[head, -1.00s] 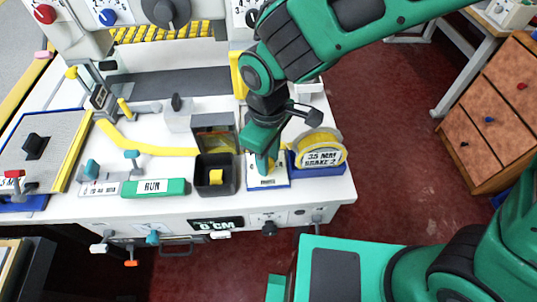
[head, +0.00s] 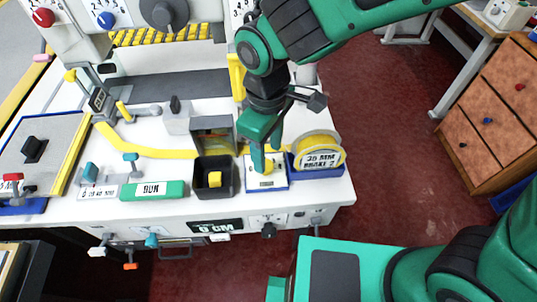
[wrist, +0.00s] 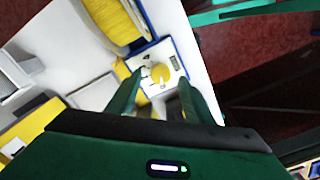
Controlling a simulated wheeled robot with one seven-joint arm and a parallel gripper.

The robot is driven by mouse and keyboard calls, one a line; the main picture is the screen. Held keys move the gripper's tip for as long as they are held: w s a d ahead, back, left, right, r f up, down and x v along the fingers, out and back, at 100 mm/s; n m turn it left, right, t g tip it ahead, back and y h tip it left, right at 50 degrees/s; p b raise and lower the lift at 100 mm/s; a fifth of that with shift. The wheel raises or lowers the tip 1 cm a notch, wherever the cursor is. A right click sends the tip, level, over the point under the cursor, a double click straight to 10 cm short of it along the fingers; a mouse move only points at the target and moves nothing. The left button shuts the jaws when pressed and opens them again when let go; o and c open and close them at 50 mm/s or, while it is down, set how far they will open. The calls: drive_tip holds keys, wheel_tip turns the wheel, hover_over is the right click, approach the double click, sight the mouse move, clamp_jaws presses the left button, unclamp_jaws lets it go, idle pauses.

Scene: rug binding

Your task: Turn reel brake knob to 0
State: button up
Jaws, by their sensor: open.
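The reel brake knob is a round yellow knob (head: 268,167) on a white plate with a blue border (head: 267,184), right of the black bin. In the wrist view the knob (wrist: 161,73) shows just beyond the fingertips, roughly between them. My gripper (head: 262,158) points down over the plate, fingers apart on either side of the knob's line, and holds nothing. Contact with the knob cannot be told. The yellow reel (head: 319,146) beside it has a label reading "35 MM BRAKE 2".
A black bin (head: 214,190) with a yellow block stands close left of the plate. A green "RUN" bar (head: 154,190) lies further left. A display reading "0 CM" (head: 214,226) and a black knob (head: 268,231) are on the front face. Red floor is open at right.

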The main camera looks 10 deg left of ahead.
sight(268, 164)
wheel_tip(268, 164, up, 7)
idle(0.3)
drive_tip(key=shift+f, duration=0.1)
drive_tip(key=w+d+r+m, duration=0.1)
drive_tip(key=w+d+m, duration=0.15)
drive_tip(key=d, duration=0.65)
drive_tip(key=w+d+m, duration=0.2)
drive_tip(key=d+m, duration=0.2)
drive_tip(key=d, duration=0.6)
drive_tip(key=w+d+r+m, duration=0.1)
drive_tip(key=w+d+m, duration=0.15)
drive_tip(key=d, duration=0.65)
drive_tip(key=s+d+f+m, duration=0.1)
drive_tip(key=s+d+m, duration=0.9)
drive_tip(key=d, duration=0.8)
drive_tip(key=s, duration=0.3)
drive_tip(key=shift+f, duration=0.3)
drive_tip(key=shift+s+d+f+m, duration=0.1)
drive_tip(key=shift+s+d+m, duration=0.15)
drive_tip(key=shift+s+m, duration=0.25)
drive_tip(key=shift+c, duration=0.2)
